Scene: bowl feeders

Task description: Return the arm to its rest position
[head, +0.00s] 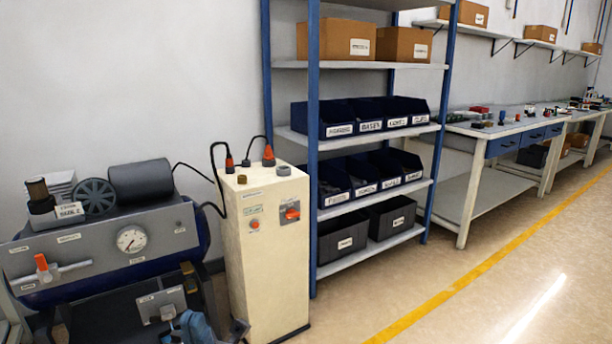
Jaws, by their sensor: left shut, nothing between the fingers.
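My left gripper (196,327) shows only in part at the bottom edge of the head view, as a small blue-grey shape. It is low in front of the compressor unit, left of the cream cabinet's foot. Its fingers are shut with nothing seen between them. Much of it is cut off by the frame, and I cannot tell whether it touches anything. My right gripper is not in view.
A compressor unit (130,240) with a gauge stands at left. A cream control cabinet (262,262) stands beside it. A blue-framed shelf rack (312,130) holds bins and cartons. A long workbench (480,133) runs right. Floor (400,275) at right is clear.

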